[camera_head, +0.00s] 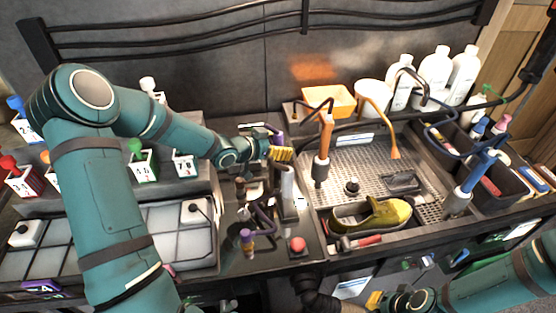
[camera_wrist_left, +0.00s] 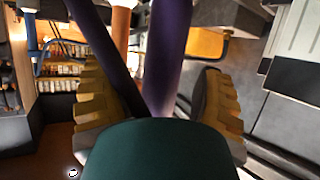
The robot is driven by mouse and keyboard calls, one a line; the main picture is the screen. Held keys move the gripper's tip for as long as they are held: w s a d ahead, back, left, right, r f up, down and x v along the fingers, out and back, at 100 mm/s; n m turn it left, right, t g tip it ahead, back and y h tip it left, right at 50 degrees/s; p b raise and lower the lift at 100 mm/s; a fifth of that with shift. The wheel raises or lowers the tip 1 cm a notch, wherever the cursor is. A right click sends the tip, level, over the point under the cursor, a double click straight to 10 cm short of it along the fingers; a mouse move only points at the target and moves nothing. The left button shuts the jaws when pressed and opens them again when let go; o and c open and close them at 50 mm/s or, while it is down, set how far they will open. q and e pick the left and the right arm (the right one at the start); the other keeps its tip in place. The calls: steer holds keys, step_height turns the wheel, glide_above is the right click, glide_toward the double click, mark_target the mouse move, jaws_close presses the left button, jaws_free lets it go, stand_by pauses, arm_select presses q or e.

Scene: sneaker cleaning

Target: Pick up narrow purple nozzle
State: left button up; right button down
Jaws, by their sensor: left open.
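My left gripper (camera_head: 281,154) has yellow ridged fingers and is over the tool rack left of the sink. In the left wrist view its fingers (camera_wrist_left: 158,95) stand apart, with a dark purple tube, apparently the narrow purple nozzle (camera_wrist_left: 168,45), between them. I see no clear contact; its lower part is hidden by the gripper body. In the head view, a bit of purple (camera_head: 280,138) shows just behind the fingers. Another purple-topped piece (camera_head: 247,238) stands at the rack's front. My right gripper (camera_head: 376,300) is at the bottom edge, its jaws unclear.
Grey pipes (camera_head: 287,188) and a red ball-shaped piece (camera_head: 297,244) stand close by in the rack. An orange bin (camera_head: 328,99) and white bottles (camera_head: 435,68) are behind the sink.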

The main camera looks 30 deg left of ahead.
arm_select(q)
steer(key=shift+c, duration=0.2)
jaws_close()
